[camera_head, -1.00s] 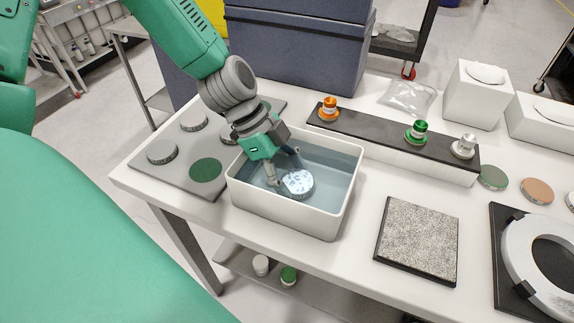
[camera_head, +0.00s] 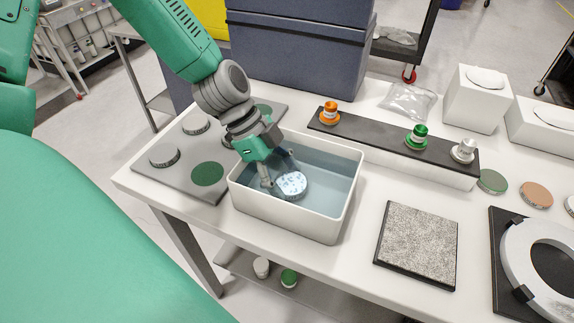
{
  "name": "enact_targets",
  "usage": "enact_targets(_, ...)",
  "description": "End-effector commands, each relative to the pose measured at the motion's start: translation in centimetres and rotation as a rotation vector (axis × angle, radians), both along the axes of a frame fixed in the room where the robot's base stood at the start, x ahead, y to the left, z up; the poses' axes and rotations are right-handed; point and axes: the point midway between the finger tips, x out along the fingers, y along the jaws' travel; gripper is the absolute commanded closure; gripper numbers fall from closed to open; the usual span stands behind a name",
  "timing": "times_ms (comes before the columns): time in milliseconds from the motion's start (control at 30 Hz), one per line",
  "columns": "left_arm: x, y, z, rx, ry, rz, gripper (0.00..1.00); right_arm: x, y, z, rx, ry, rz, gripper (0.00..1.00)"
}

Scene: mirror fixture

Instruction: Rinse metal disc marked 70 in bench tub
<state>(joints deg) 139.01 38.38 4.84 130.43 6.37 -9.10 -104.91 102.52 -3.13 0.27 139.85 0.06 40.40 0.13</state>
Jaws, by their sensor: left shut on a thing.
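The bench tub (camera_head: 335,226) is a white rectangular tub of bluish water on the bench. My left gripper (camera_head: 279,182) reaches down into the tub from the upper left. It is shut on a round metal disc (camera_head: 291,184) with a pale, speckled, whitish-blue face. The disc is in the tub's left half, at or under the water. I cannot read a number on it. My right gripper is not in view.
A grey tray (camera_head: 150,170) with discs and green round spots lies left of the tub. A black-topped rack (camera_head: 375,137) with orange, green and silver knobs stands behind right. A speckled grey pad (camera_head: 418,243) and a clamped ring (camera_head: 545,268) lie right.

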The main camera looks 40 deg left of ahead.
Motion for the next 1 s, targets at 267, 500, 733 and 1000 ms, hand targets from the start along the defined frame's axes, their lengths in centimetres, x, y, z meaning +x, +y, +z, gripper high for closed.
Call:
enact_targets(267, 0.1, -0.3, 0.0, 0.0, -0.001, -0.001, 0.7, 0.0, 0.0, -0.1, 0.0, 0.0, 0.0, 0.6)
enact_targets(500, 0.3, -1.2, -0.1, 0.001, -0.001, -0.002, 0.7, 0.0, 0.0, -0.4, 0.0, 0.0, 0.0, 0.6)
enact_targets(733, 0.4, -1.6, 0.0, 0.0, -0.001, -0.001, 0.7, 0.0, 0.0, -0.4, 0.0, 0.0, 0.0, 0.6)
enact_targets(1000, 0.4, -1.6, 0.5, 0.0, -0.001, -0.001, 0.7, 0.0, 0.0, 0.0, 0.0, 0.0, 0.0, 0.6)
